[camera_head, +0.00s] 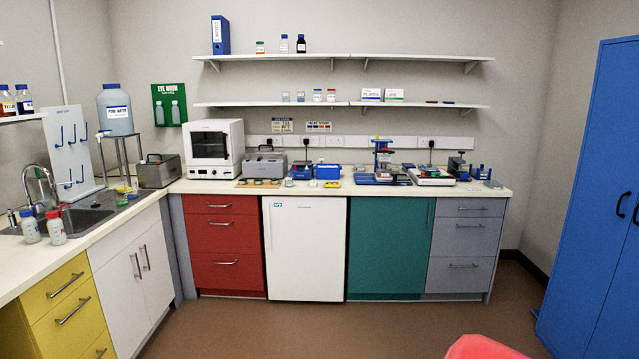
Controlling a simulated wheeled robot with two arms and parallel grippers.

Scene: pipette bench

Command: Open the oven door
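The white benchtop oven (214,172) stands on the back counter, left of the middle, below the shelves. Its front has a dark window (209,146), and its door looks closed, flush with the body. The oven is small in this view, so I cannot make out its handle clearly. Neither my left nor my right gripper is in view.
The back counter (340,188) holds several bench items right of the oven. A grey metal box (158,172) stands at its left. Below are red drawers (221,222) and a white fridge (305,255). A blue cabinet (590,190) stands right.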

